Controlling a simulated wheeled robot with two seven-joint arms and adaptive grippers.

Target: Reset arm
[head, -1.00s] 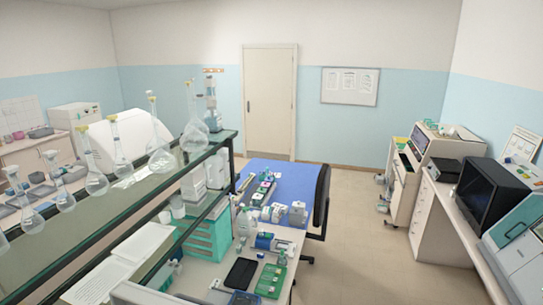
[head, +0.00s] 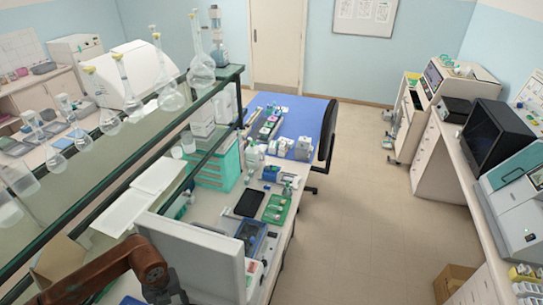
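A brown and dark arm of mine comes in from the lower left and bends down at the bottom edge, beside a white panel-like device (head: 205,262). No gripper fingers show on it; its end is cut off by the frame. My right arm and gripper are not in view. On the bench, a green tray (head: 277,209) with small items lies right of a black flat device (head: 250,203). A blue-framed box (head: 250,236) sits nearer, partly behind the white device.
A dark-edged glass shelf (head: 155,140) with several flasks (head: 202,68) runs along the left. A blue table (head: 310,112) and black chair (head: 328,135) stand beyond. The right counter carries a dark monitor (head: 497,138). The floor (head: 365,200) between is clear; a cardboard box (head: 452,283) stands lower right.

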